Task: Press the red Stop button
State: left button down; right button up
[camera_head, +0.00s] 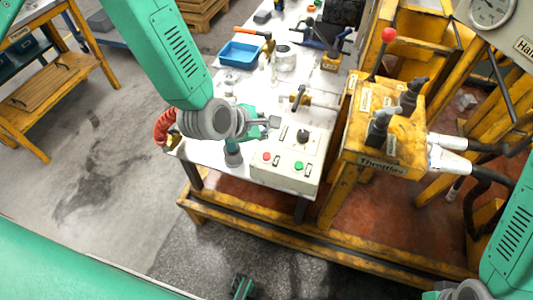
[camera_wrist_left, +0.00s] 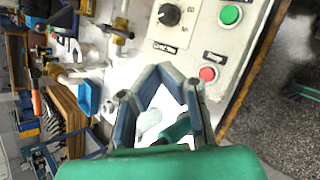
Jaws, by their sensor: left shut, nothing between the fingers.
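The red button (camera_head: 267,157) is on the sloped top of a pale control box (camera_head: 285,178) at the front edge of the white table. A green button (camera_head: 299,166) and a black knob (camera_head: 303,137) are on the same box. My left gripper (camera_head: 274,122) is shut and empty, behind the red button in the head view. In the left wrist view its closed fingertips (camera_wrist_left: 163,71) lie left of the red button (camera_wrist_left: 208,73), visibly apart from it. The button's label is too small to read. My right gripper is outside the views; only part of its arm shows at lower right.
A yellow Throttles box (camera_head: 385,140) with black levers and a red-knobbed lever (camera_head: 389,35) stands right of the control box. A brass valve (camera_head: 300,97) is behind the box. A blue tray (camera_head: 240,54) and tools lie farther back.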

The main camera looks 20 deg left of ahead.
aim_at(266, 156)
pick_arm(q)
jog(key=shift+d+f, duration=0.1)
jog(key=shift+d, duration=0.05)
notch_tip(266, 156, down, 8)
jog(key=b, duration=0.6)
jog(key=shift+b, duration=0.3)
jog(key=shift+f+b, duration=0.3)
jog(key=shift+f, duration=0.05)
dwell(0.6)
jog(key=shift+f, duration=0.35)
